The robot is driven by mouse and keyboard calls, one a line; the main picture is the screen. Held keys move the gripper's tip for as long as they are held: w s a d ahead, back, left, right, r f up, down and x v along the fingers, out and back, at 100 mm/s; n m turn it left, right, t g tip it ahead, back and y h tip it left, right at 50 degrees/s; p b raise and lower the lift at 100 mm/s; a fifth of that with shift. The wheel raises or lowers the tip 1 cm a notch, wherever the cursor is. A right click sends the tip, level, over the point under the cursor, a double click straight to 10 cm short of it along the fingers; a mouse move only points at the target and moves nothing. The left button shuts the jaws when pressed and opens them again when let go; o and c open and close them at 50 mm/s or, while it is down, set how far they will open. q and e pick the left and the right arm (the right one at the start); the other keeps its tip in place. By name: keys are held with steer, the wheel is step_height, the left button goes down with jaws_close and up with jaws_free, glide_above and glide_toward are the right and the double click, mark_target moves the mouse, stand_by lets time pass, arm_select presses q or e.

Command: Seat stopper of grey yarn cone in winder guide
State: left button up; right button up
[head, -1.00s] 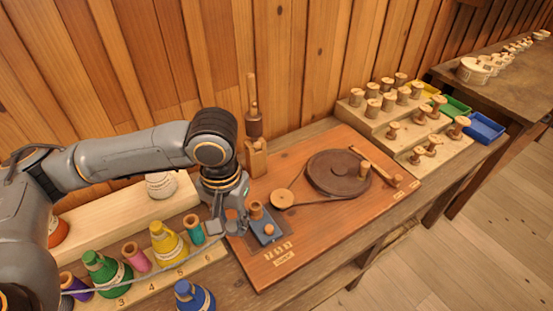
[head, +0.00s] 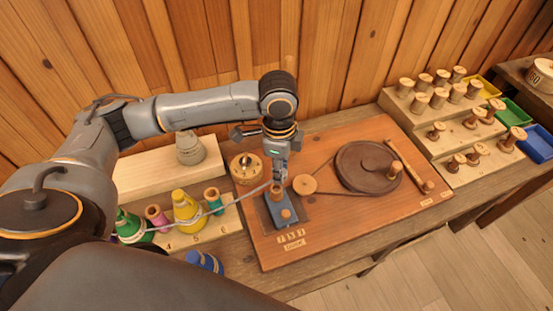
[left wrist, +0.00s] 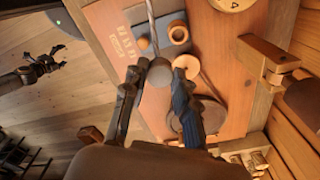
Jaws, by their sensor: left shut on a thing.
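My left gripper (head: 279,178) is over the blue block of the winder guide (head: 288,215). In the left wrist view its fingers (left wrist: 158,78) are shut on a grey round stopper (left wrist: 160,73), with a grey yarn strand running up from it. The guide's open wooden ring (left wrist: 179,32) is beside the stopper, which is outside it in that view; their height gap is unclear. A grey yarn cone (head: 190,150) stands on the pale rack. The strand runs left from the gripper in the head view.
The wooden board (head: 345,230) carries a dark turntable (head: 366,168) and a small pulley (head: 305,184). A round wooden piece (head: 246,168) is left of my gripper. Coloured cones, including a yellow one (head: 187,210), stand at left. Stepped spool racks (head: 455,130) are at right.

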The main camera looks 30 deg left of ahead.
arm_select(q)
steer(key=shift+w+a+f+m, duration=0.15)
steer(key=shift+w+a+m, duration=0.1)
steer(key=shift+m, duration=0.55)
steer(key=shift+w+a+f+m+p, duration=0.15)
steer(key=shift+m+p, duration=0.25)
steer(key=shift+m, duration=0.4)
steer(key=f+m+b, duration=0.1)
steer(key=f+m, duration=0.1)
steer(key=w+a+f+m+b, duration=0.1)
steer(key=f+m, duration=0.1)
steer(key=m, duration=0.1)
steer(key=f+m+b, duration=0.1)
steer(key=f+m, duration=0.1)
steer(key=shift+w+a+f+m, duration=0.15)
steer(key=shift+w+a+m, duration=0.15)
steer(key=shift+a, duration=0.1)
steer(key=shift+f, duration=0.8)
arm_select(e)
steer(key=shift+s+d+f, duration=0.1)
steer(key=shift+d+f, duration=0.05)
steer(key=shift+f, duration=0.4)
steer(key=shift+s+d+f, duration=0.1)
steer(key=shift+f, duration=0.45)
arm_select(q)
steer(key=shift+f, duration=0.1)
arm_select(e)
steer(key=shift+a, duration=0.1)
